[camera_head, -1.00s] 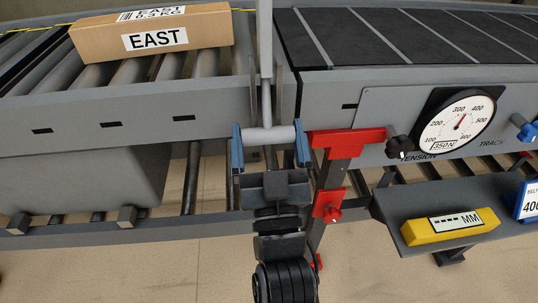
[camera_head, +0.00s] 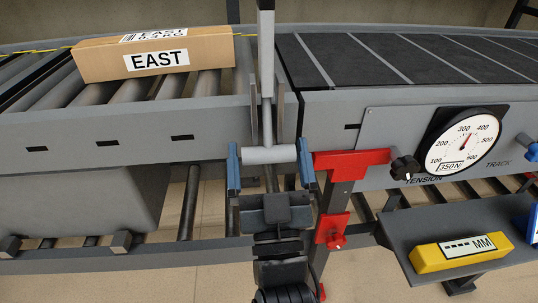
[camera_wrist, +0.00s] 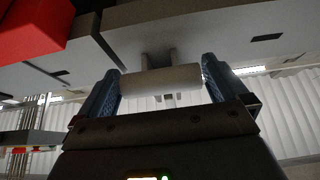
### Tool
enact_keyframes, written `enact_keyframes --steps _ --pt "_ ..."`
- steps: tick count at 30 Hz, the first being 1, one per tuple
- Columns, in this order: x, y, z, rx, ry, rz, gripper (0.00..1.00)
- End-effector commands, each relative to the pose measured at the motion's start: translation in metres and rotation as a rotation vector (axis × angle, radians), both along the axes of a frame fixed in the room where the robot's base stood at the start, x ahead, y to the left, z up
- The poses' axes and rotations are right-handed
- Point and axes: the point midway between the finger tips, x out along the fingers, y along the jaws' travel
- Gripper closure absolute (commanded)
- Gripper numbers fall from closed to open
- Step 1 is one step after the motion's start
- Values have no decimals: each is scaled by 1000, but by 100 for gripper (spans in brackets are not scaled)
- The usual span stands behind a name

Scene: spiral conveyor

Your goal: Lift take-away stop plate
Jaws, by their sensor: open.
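The stop plate (camera_head: 266,55) is a grey upright plate between the roller conveyor and the belt. A stem runs down from it to a light grey horizontal bar handle (camera_head: 268,155). My gripper (camera_head: 270,166) is open, with one blue finger at each end of the handle. In the wrist view the handle (camera_wrist: 161,79) lies between the fingertips of my gripper (camera_wrist: 160,82). I cannot tell whether the fingers touch the handle ends.
A cardboard box labelled EAST (camera_head: 153,56) sits on the rollers left of the plate. A red bracket (camera_head: 350,162) stands close right of my gripper.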

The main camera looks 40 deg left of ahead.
Motion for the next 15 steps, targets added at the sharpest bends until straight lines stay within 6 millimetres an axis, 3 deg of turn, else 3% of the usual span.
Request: enact_keyframes --steps 15 --pt "-39 -46 -34 -1 2 -1 0"
